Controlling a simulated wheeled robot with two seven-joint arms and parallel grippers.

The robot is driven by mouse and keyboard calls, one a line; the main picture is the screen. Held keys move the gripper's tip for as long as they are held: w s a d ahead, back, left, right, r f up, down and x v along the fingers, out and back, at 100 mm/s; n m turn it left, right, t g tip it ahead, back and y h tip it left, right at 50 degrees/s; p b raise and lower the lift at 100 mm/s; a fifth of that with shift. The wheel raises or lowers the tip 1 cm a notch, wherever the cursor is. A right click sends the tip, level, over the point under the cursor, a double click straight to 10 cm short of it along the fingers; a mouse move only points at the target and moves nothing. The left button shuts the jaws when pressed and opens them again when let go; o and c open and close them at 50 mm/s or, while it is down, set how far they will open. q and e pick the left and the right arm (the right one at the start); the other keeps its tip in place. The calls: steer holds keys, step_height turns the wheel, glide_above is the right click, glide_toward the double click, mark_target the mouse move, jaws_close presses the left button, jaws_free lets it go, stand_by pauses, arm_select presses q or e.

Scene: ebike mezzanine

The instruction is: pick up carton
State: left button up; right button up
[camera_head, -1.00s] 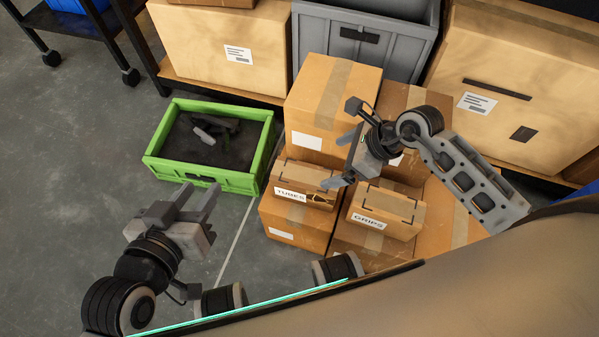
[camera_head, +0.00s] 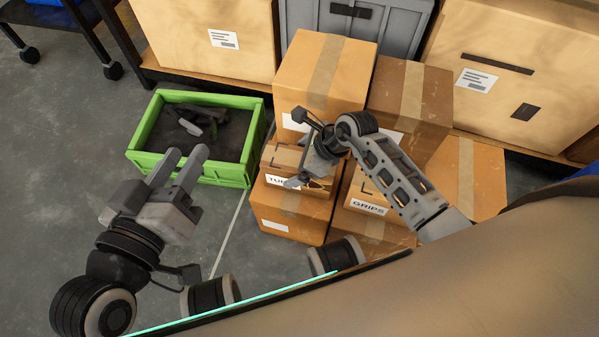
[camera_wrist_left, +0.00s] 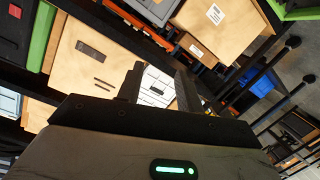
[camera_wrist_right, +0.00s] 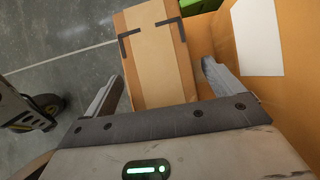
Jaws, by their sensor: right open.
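The small brown carton labelled TUBES (camera_head: 281,158) sits on a larger box in the head view, partly hidden by my right gripper (camera_head: 299,164). A second small carton labelled GRIPS (camera_head: 367,208) lies to its right, partly covered by my right forearm. In the right wrist view a carton with black corner marks (camera_wrist_right: 152,58) lies ahead between the open, empty fingers of my right gripper (camera_wrist_right: 160,78). Whether the fingers touch it, I cannot tell. My left gripper (camera_head: 184,154) is open and empty at the near side of the green crate.
The green crate (camera_head: 187,169) on the floor holds dark items. Larger boxes (camera_head: 325,67) (camera_head: 412,92) stand behind the small cartons. A grey bin (camera_head: 385,45) and big cartons (camera_head: 205,40) are on the shelf behind.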

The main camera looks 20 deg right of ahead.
steer(key=shift+x, duration=1)
arm_select(q)
steer(key=shift+d+r, duration=0.15)
